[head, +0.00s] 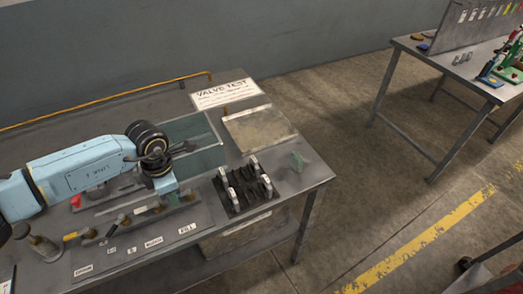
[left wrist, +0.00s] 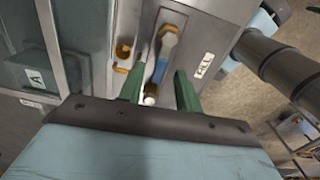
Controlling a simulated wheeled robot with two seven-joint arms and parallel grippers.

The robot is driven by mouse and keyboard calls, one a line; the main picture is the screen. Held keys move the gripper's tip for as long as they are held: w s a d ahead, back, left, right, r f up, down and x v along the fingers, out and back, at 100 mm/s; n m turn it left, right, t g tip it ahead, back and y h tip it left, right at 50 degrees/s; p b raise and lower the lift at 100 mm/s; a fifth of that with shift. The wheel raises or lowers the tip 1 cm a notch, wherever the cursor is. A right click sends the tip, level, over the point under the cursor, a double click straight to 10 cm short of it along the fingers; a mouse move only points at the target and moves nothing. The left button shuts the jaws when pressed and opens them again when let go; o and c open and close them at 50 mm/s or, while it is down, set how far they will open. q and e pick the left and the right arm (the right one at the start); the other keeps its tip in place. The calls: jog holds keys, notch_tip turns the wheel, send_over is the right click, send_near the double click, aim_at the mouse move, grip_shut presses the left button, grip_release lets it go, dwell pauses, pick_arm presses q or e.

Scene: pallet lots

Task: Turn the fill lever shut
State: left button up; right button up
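My left gripper (left wrist: 160,90) has two green fingers, apart, one on each side of the lever. I see a gap at both sides and cannot tell whether either finger touches. In the head view my left gripper (head: 165,186) hangs over the valve panel (head: 140,245), behind the FILL label, and hides the lever there. My right gripper is not in view.
Other valve levers (head: 85,233) stand left along the panel. A black rack (head: 244,190) with pale-topped pieces and a flat tray (head: 260,128) are to the right. A second table (head: 470,75) stands far right.

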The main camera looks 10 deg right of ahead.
pick_arm(q)
jog(key=n+p, duration=0.2)
jog(key=s+d+n+p, duration=0.1)
jog(key=n+p, duration=0.2)
jog(key=s+n+p, duration=0.1)
jog(key=n+p, duration=0.1)
jog(key=shift+s+d+r, duration=0.1)
jog(key=shift+d+r, duration=0.2)
jog(key=shift+d, duration=0.05)
jog(key=shift+r+n+p, duration=0.25)
jog(key=shift+n+p, duration=0.05)
jog(key=shift+n, duration=0.2)
notch_tip(320, 180, up, 12)
jog(key=b, duration=0.2)
jog(key=s+d+r+g+h, duration=0.1)
jog(key=s+d+h, duration=0.2)
jog(key=d, duration=0.4)
jog(key=s+d+h, duration=0.3)
jog(key=d+h, duration=0.1)
jog(key=d, duration=0.2)
jog(key=s+d+r+n+h, duration=0.1)
jog(key=s+d+r+h, duration=0.2)
jog(key=d+r+h, duration=0.4)
jog(key=shift+s+d+r+n+h, duration=0.3)
jog(key=shift+s+d+r+h, duration=0.1)
jog(key=shift+d+r, duration=0.6)
